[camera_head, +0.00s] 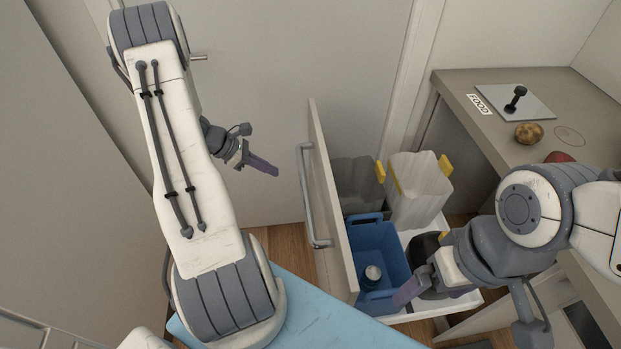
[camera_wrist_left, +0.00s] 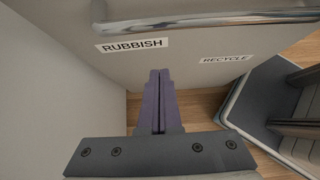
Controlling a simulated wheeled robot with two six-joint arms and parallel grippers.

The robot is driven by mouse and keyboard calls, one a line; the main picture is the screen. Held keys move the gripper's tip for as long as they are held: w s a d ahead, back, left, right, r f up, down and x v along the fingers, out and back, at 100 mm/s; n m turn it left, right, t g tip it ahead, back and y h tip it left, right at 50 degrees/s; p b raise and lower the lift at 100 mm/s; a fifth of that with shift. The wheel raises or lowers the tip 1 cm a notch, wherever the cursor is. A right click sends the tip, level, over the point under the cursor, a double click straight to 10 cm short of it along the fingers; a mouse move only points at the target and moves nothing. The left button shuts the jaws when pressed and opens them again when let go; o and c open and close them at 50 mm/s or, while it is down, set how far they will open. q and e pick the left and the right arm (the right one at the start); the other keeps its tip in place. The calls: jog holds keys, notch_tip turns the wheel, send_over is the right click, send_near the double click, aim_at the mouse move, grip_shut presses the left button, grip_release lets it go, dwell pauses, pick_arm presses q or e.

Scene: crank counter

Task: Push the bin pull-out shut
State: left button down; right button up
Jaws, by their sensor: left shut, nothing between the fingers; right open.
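The bin pull-out stands open, its pale front panel (camera_head: 335,225) with a metal bar handle (camera_head: 306,195) facing left. It holds a blue bin (camera_head: 375,250), a clear bin (camera_head: 418,190) and a grey bin (camera_head: 355,185) in a white frame. My left gripper (camera_head: 274,171) is shut and empty, left of the panel and apart from it in the head view. In the left wrist view its closed fingers (camera_wrist_left: 159,78) point toward the panel (camera_wrist_left: 200,75), below the RUBBISH label (camera_wrist_left: 133,44). My right gripper (camera_head: 408,287) is open by the blue bin's right side; its arm hides part of the pull-out.
A counter (camera_head: 480,120) at the right carries a plate with a dark crank (camera_head: 516,98), a FOOD label (camera_head: 479,103), a potato (camera_head: 529,132) and a reddish item (camera_head: 559,157). A wall (camera_head: 290,70) stands behind. Wooden floor shows left of the panel.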

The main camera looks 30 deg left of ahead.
aim_at(318, 186)
pick_arm(q)
jog(key=shift+w+d+r+p+x, duration=0.15)
jog(key=shift+w+d+r+x, duration=0.15)
jog(key=shift+x, duration=1.7)
jog(key=shift+w+d+r+p+x, duration=0.1)
jog(key=shift+d+r+x, duration=0.2)
jog(key=shift+x, duration=1.75)
jog(key=shift+w+d+r+p+x, duration=0.2)
jog(key=shift+r+x, duration=0.2)
jog(key=shift+x, duration=1.6)
